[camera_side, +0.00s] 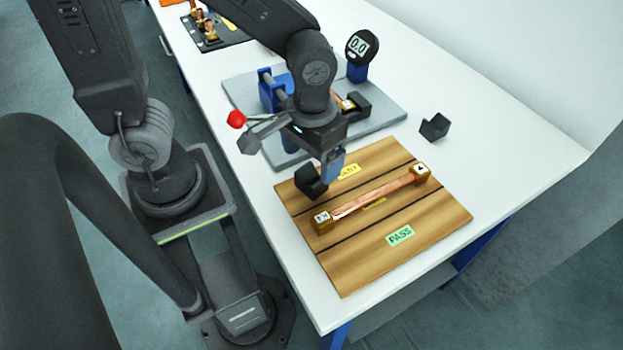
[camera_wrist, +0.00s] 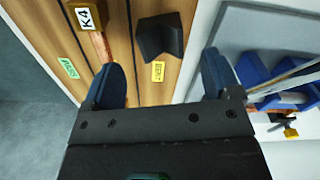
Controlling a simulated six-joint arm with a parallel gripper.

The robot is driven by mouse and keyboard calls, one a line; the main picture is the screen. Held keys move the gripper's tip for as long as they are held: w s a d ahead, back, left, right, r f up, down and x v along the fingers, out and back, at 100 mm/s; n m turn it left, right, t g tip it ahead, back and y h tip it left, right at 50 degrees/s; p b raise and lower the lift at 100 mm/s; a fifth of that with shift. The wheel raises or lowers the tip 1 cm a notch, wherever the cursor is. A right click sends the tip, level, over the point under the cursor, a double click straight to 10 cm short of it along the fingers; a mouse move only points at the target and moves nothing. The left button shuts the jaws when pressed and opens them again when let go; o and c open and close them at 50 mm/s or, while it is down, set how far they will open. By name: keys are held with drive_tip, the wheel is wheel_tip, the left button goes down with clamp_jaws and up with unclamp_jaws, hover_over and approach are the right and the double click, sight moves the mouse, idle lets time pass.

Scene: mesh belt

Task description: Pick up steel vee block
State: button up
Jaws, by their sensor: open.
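A dark vee block (camera_side: 309,181) sits at the left edge of the wooden board in the side view. It also shows in the wrist view (camera_wrist: 160,36), ahead of my fingertips and between their lines. My gripper (camera_side: 333,167) hangs over the board just right of this block. In the wrist view my gripper (camera_wrist: 164,72) has its two blue fingers wide apart with nothing between them. A second dark vee block (camera_side: 434,127) stands on the white table right of the board. A similar dark block (camera_side: 357,106) is on the grey plate.
The wooden board (camera_side: 345,273) carries a copper bar (camera_side: 372,195) with brass end blocks and a green PASS label (camera_side: 400,235). The grey plate (camera_side: 392,108) behind holds blue fixtures and a dial gauge (camera_side: 361,47). The white table (camera_side: 490,135) is clear at right.

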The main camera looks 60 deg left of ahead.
sight(312, 180)
wheel_tip(312, 180, down, 5)
drive_tip(key=shift+a+f, duration=0.1)
drive_tip(key=shift+c, duration=0.3)
drive_tip(key=c, duration=1.2)
